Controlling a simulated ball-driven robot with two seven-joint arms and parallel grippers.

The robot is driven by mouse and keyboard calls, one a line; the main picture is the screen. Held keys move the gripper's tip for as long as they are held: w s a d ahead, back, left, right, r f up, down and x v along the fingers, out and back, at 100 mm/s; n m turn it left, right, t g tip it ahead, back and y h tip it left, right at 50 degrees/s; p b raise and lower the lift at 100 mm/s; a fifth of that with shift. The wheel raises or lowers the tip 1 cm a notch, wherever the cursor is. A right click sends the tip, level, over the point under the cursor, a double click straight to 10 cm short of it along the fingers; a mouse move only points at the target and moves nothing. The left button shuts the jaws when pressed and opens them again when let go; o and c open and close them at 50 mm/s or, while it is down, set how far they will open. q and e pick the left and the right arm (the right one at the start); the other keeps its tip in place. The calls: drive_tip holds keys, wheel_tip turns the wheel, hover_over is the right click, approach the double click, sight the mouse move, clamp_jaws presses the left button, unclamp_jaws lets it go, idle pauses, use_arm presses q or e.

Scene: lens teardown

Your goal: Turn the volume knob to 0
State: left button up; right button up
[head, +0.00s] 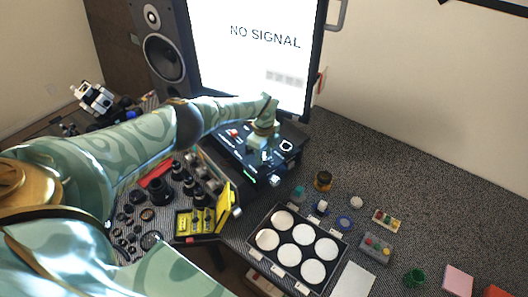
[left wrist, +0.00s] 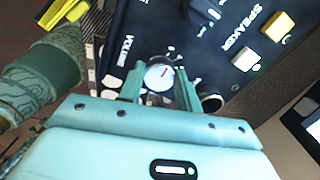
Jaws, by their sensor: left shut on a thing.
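My left gripper (left wrist: 160,88) has its two fingers closed on either side of the volume knob (left wrist: 159,77). The knob is a round silver-white dial with a short red mark that points toward the upper right in the left wrist view. The word VOLUME is printed on the black panel (left wrist: 150,25) to its left, and small pale ticks surround the knob. The digits are too small to read. In the head view my left gripper (head: 262,150) reaches down onto the black control box (head: 233,155) below the monitor and hides the knob. My right gripper is not in view.
A dark knob (left wrist: 201,12), a yellow button (left wrist: 277,27) and a white button (left wrist: 246,59) labelled SPEAKER are on the panel. A yellow case (head: 196,222), lens parts and a tray of white discs (head: 258,222) stand in front. The monitor (head: 262,50) is behind.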

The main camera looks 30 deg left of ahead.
use_arm(q)
drive_tip(key=shift+w+r, duration=0.1)
idle(0.4)
drive_tip(key=o, duration=1)
wheel_tip(320, 180, up, 7)
drive_tip(key=p, duration=0.2)
drive_tip(key=shift+a+p, duration=0.1)
drive_tip(key=shift+p, duration=0.2)
wheel_tip(320, 180, up, 9)
